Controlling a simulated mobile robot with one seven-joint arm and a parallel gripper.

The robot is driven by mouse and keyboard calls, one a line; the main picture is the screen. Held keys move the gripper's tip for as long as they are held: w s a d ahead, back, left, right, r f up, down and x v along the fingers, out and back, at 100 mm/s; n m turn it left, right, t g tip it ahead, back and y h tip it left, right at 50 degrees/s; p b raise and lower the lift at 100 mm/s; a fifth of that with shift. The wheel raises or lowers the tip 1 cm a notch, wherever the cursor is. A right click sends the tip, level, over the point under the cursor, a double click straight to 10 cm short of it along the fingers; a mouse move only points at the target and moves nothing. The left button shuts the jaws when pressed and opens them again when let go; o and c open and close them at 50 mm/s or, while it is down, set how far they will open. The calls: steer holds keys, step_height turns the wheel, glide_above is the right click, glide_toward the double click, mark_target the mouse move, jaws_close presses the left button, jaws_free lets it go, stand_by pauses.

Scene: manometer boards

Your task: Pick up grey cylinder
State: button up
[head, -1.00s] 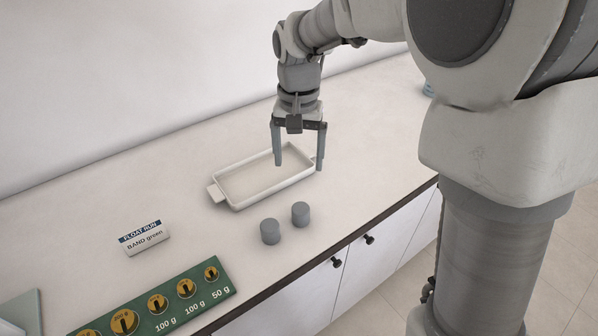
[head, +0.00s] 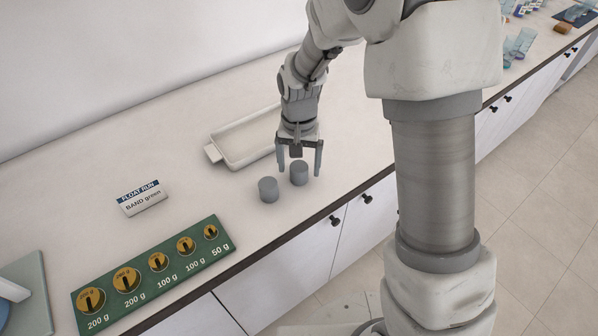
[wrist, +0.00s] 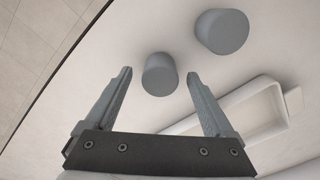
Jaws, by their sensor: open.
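Two grey cylinders stand upright, apart, on the white counter. In the head view one is at the left (head: 268,189) and one at the right (head: 299,173). My gripper (head: 299,172) is open and empty, pointing down with its fingers by the right cylinder. In the wrist view the nearer cylinder (wrist: 160,74) shows beyond and between the two fingertips (wrist: 158,74). The other cylinder (wrist: 222,31) lies outside the fingers, at the upper right. I cannot tell the exact height of the fingertips.
A white tray (head: 214,153) stands behind my gripper and also shows in the wrist view (wrist: 294,100). A green weight board (head: 138,299) and a FLOAT RUN sign (head: 143,198) are at the left. The counter's dark front edge (head: 330,211) runs close by.

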steer(key=shift+f, duration=0.6)
jaws_close()
